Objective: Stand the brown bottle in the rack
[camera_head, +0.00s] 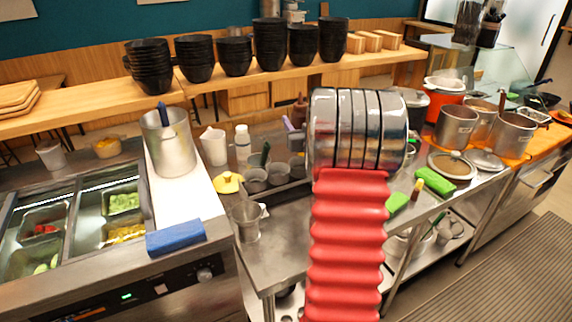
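A brown bottle (299,110) shows its narrow top just left of my arm's metal wrist; its lower part is hidden. A dark rack or tray (272,190) lies on the steel counter, with small grey cups in it and its right end hidden behind my arm. My red ribbed arm and shiny metal wrist rise in front of the counter. My gripper is hidden behind the wrist, so I cannot see its fingers or whether it touches the bottle. A small purple piece (292,137) shows left of the wrist; I cannot tell what it belongs to.
A white bottle (243,141), a white jug (214,146) and a yellow lid (229,183) stand left of the rack. A tall steel pot (168,145) is farther left. Stacked black bowls (270,45) line the shelf behind. Green sponges (436,181) and pots (456,128) are right.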

